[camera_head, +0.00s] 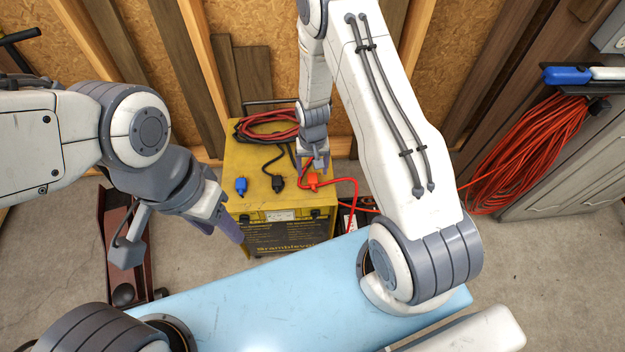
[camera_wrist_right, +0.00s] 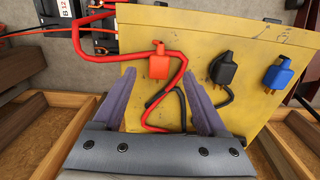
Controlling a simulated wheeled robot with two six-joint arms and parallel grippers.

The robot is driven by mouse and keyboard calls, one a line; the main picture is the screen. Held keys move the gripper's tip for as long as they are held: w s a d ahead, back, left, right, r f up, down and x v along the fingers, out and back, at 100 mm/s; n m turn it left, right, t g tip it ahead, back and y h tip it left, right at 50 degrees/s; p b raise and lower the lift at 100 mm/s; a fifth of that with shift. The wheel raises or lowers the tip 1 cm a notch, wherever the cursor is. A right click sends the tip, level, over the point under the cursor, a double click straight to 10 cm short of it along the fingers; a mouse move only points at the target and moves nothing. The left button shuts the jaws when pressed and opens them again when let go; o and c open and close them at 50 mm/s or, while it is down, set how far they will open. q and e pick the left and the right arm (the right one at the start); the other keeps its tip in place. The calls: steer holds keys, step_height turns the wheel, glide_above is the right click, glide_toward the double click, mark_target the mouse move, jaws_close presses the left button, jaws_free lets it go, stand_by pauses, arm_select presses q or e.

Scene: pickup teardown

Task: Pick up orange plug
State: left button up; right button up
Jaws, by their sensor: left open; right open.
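The orange plug (camera_head: 310,180) lies on top of the yellow box (camera_head: 258,203), near its right edge, with a red-orange cable running from it. In the right wrist view the orange plug (camera_wrist_right: 159,64) lies ahead of the fingertips, roughly between their lines. My right gripper (camera_head: 316,160) is just behind the plug in the head view; in the wrist view my right gripper (camera_wrist_right: 160,100) is open and empty, its fingers apart. My left gripper (camera_head: 232,225) is at the box's left front side, open, and holds nothing that I can see.
A black plug (camera_head: 277,182) and a blue plug (camera_head: 241,185) are on the same box top. A coiled red and black cable (camera_head: 266,126) lies at its back. An orange cable coil (camera_head: 530,140) hangs on the right. A red jack (camera_head: 120,240) stands on the floor at left.

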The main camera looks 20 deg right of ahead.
mark_target(313, 180)
step_height(313, 180, down, 5)
steer(key=shift+f, duration=0.1)
steer(key=shift+c, duration=0.3)
jaws_close()
